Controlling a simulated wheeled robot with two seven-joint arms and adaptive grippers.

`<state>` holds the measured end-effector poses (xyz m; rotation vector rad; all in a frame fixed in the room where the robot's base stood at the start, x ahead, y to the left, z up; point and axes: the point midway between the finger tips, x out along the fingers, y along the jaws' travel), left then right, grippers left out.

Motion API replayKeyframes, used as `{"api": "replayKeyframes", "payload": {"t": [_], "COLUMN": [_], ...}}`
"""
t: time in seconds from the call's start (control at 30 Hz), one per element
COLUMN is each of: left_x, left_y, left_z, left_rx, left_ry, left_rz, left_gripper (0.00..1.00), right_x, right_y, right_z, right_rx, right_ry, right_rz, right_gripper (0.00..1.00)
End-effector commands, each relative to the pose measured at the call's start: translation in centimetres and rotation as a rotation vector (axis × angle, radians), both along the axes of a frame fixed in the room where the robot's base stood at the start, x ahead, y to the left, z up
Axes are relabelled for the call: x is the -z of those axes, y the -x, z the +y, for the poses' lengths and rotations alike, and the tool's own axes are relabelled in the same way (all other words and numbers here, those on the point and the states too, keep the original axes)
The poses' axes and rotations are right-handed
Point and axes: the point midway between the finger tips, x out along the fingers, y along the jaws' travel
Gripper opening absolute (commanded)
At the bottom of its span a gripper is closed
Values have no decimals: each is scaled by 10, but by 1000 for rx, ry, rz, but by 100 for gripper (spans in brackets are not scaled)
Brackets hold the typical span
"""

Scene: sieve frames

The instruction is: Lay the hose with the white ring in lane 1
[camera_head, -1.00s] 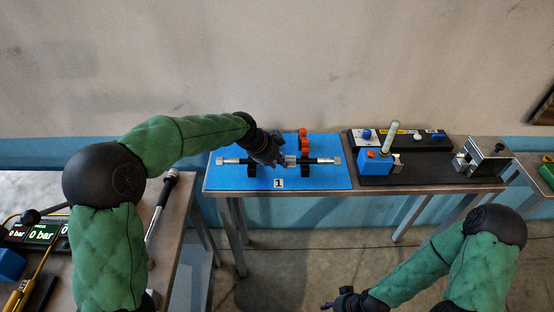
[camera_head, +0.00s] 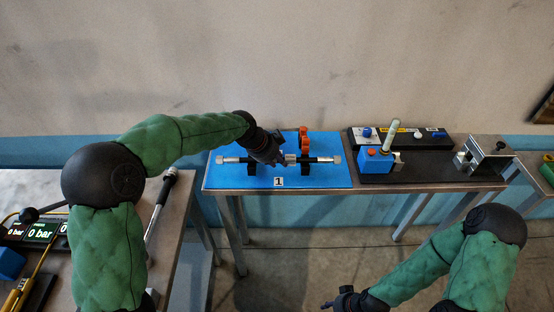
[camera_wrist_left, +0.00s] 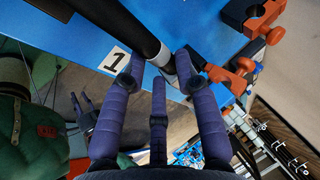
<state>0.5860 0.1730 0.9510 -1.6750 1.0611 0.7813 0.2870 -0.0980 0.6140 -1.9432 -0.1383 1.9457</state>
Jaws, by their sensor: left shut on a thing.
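A black hose (camera_head: 322,160) with silver end fittings lies left to right across dark supports on the blue mat (camera_head: 335,180), behind the label 1 (camera_head: 278,182). A pale band (camera_head: 290,159) shows near its middle. My left gripper (camera_head: 277,160) is over the middle of the hose, shut on it. In the left wrist view the fingers (camera_wrist_left: 160,80) close around the hose (camera_wrist_left: 125,28) by a pale ring (camera_wrist_left: 162,54); part of the hose is hidden by them. My right gripper (camera_head: 335,304) is low in front, clear of the tables; its fingers are too small to read.
Orange clamp parts (camera_head: 304,141) stand on the mat behind the hose. To the right are a blue block with a pale upright rod (camera_head: 390,137) and a metal bracket (camera_head: 487,155). Another hose (camera_head: 160,205) lies on the left table beside gauges reading 0 bar (camera_head: 40,230).

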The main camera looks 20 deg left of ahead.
Motion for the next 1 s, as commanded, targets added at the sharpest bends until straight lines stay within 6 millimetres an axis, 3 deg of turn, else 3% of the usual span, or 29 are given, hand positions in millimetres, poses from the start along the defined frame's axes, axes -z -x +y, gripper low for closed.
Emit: {"api": "replayKeyframes", "payload": {"t": [1.0], "left_x": [11], "left_y": [-1], "left_z": [0], "left_rx": [-1], "left_ry": [0], "left_rz": [-3], "left_gripper": [0], "right_x": [10], "right_y": [0], "right_z": [0], "right_rx": [0], "right_ry": [0], "right_rz": [0], "right_gripper": [38]}}
